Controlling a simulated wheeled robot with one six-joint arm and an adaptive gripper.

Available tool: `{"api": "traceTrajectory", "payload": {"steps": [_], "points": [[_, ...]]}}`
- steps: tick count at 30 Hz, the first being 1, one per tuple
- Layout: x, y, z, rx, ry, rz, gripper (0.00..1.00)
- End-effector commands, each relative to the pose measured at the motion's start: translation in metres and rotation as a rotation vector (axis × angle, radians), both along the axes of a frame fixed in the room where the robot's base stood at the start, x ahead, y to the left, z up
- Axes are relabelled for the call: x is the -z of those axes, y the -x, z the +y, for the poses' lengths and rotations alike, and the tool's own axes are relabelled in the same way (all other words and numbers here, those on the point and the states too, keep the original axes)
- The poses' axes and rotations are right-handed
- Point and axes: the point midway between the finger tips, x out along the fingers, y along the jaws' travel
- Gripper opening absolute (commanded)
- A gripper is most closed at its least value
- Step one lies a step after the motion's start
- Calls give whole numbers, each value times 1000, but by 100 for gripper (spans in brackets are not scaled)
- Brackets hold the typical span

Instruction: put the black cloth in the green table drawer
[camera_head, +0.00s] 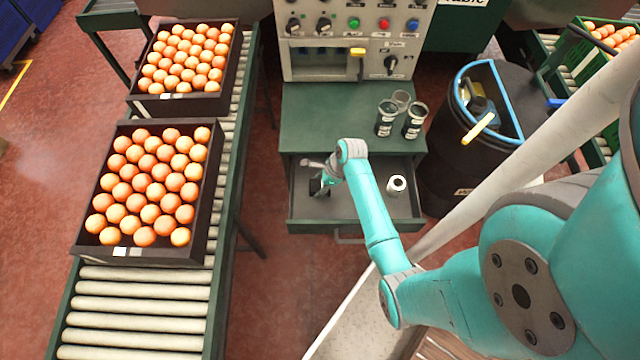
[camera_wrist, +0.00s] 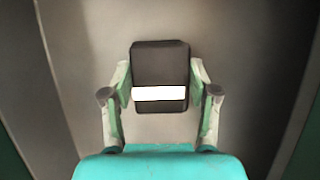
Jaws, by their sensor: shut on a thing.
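The green table (camera_head: 310,115) has its drawer (camera_head: 302,225) pulled out towards me. My gripper (camera_head: 321,186) is inside the drawer's outline, at its left. In the wrist view my gripper (camera_wrist: 160,90) is shut on the black cloth (camera_wrist: 160,62), a dark rounded rectangular bundle with a white band across it. Its two fingers press on its left and right sides. In the head view the dark cloth shows only as a small shape by the fingers. Grey drawer surfaces lie behind it; whether it touches the drawer floor I cannot tell.
A white roll (camera_head: 397,184) stands in the drawer's right part. Dark labelled cups (camera_head: 386,118) stand on the table's right side. A black bin (camera_head: 450,165) with a blue rim is right of the table.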

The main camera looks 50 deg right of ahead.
Motion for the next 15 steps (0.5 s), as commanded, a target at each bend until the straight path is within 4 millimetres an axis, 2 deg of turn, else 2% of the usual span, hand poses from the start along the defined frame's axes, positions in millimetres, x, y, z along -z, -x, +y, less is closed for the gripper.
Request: {"api": "traceTrajectory", "payload": {"steps": [3, 4, 6, 15], "points": [[2, 0, 0, 0, 0, 0, 25], [2, 0, 0, 0, 1, -1, 67], [2, 0, 0, 0, 0, 0, 84], [2, 0, 0, 0, 0, 0, 85]]}}
